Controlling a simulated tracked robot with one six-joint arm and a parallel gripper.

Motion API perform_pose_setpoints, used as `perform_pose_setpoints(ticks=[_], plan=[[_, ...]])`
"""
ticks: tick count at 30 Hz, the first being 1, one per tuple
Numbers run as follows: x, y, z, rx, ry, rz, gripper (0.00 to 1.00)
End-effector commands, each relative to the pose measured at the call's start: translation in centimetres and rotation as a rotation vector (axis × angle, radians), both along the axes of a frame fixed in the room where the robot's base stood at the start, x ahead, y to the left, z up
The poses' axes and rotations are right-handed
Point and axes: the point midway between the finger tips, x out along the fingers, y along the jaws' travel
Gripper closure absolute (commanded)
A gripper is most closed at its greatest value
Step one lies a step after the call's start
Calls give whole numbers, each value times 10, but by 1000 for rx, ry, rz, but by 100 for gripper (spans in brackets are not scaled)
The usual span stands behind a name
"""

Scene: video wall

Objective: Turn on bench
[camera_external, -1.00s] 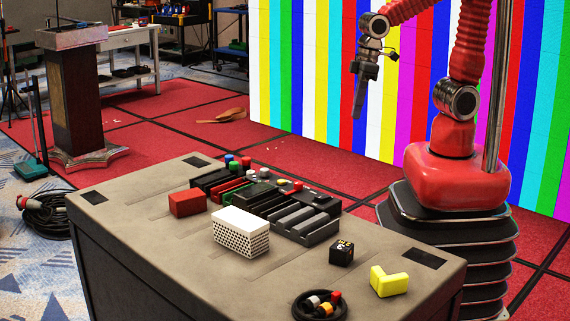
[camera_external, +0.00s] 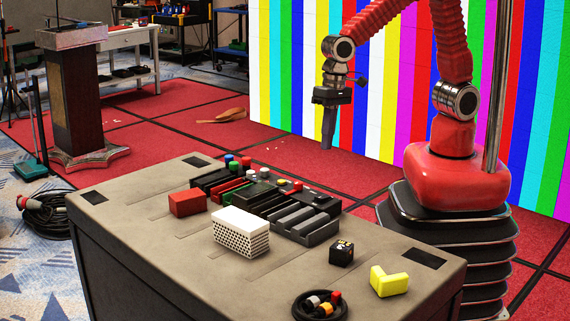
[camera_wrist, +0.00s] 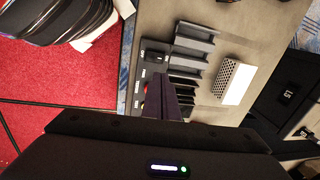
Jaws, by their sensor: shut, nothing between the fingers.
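The bench (camera_external: 150,215) stands in the foreground with a dark control unit (camera_external: 268,200) near the middle of its far side. The unit has several coloured buttons and dark slots; the wrist view shows its slots (camera_wrist: 192,48) and a black switch block (camera_wrist: 155,57). My gripper (camera_external: 327,143) is shut and empty, pointing down in the air beyond the bench's far edge, apart from the unit in the external view. In the wrist view the shut fingers (camera_wrist: 167,97) cover part of the unit and some buttons. I cannot tell the switch's state.
On the bench are a red block (camera_external: 187,204), a white perforated block (camera_external: 240,232), a small black cube (camera_external: 341,254), a yellow L-shaped block (camera_external: 388,281) and a coiled cable (camera_external: 302,310). The striped video wall (camera_external: 290,70) stands behind.

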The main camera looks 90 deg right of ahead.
Motion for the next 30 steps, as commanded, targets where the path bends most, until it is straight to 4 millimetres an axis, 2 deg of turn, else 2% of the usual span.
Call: perform_pose_setpoints(ticks=[4,17,23,30], plan=[[1,0,0,9,5,-66,100],[1,0,-3,8,6,-70,100],[2,2,-21,8,8,-69,100],[5,6,-56,7,10,-70,100]])
